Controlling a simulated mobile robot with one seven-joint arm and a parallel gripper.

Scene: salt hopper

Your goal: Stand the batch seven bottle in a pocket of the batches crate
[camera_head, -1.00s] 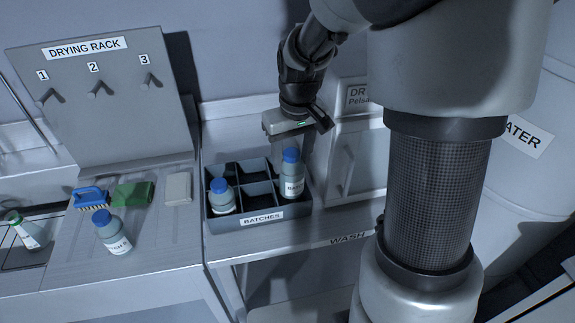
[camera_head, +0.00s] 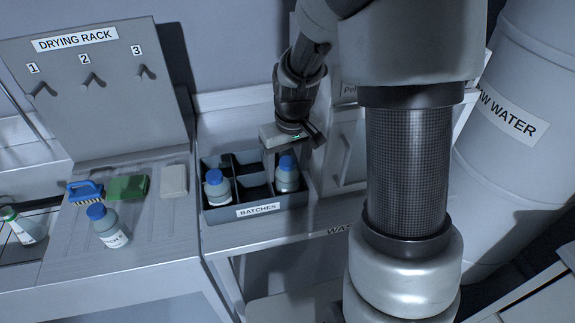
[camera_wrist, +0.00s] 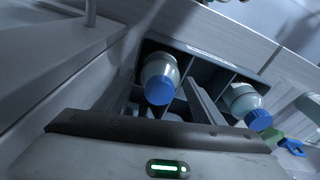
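The batches crate (camera_head: 226,215) is a dark divided box on the counter. A blue-capped bottle (camera_head: 287,180) stands in its right front pocket, with its label mostly hidden by the crate wall. It also shows in the wrist view (camera_wrist: 159,70). My gripper (camera_head: 287,160) is just above it, pointing down, with fingers spread on both sides of the cap and a gap visible. A second blue-capped bottle (camera_head: 217,188) stands in the left front pocket; it shows in the wrist view (camera_wrist: 242,100). A third bottle (camera_head: 110,228) stands on the drainboard. I cannot read the batch numbers.
A blue brush (camera_head: 85,190), a green sponge (camera_head: 127,188) and a pale block (camera_head: 174,181) lie on the drainboard before the drying rack (camera_head: 100,100). A green-capped bottle (camera_head: 27,228) leans at the far left. A cabinet stands right of the crate.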

